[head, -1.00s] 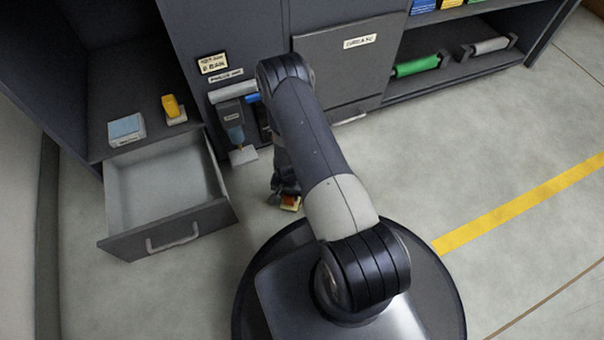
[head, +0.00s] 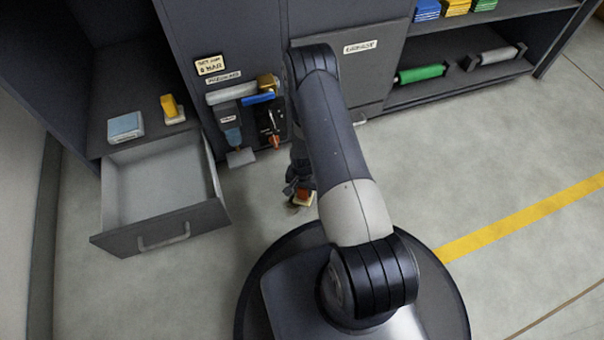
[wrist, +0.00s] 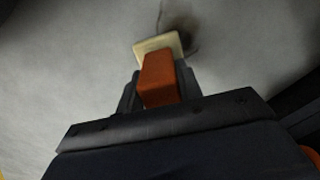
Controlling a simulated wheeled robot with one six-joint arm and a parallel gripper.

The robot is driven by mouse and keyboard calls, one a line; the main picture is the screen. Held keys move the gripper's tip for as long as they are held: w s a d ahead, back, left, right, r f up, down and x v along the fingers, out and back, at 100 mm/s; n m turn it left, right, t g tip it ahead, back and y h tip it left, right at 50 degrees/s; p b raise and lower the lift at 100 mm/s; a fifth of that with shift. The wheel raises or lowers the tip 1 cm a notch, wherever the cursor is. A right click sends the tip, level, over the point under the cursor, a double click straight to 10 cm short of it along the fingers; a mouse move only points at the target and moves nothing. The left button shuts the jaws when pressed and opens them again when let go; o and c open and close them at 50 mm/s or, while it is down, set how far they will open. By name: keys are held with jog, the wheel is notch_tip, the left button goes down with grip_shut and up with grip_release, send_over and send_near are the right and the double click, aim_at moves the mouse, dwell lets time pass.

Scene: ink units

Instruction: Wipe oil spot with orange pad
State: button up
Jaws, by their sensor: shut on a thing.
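My gripper (head: 298,188) is low over the floor in front of the cabinet, partly hidden behind my arm in the head view. It is shut on the orange pad (head: 304,198). In the wrist view the pad shows as an orange block (wrist: 159,78) between the fingers with a cream-coloured base (wrist: 158,45) at its far end. A dark smudge, likely the oil spot (wrist: 193,38), lies on the floor right beside the base's far right edge. I cannot tell whether the base touches the floor.
An open, empty drawer (head: 163,240) juts out at left. A blue-grey pad (head: 126,126) and a yellow-handled pad (head: 172,108) lie on the shelf above it. Tools hang on the cabinet front near a blue bar (head: 258,99). Floor at right, with a yellow line (head: 530,212), is clear.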

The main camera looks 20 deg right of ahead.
jog(key=shift+r+p, duration=1.2)
jog(key=shift+r, duration=1.4)
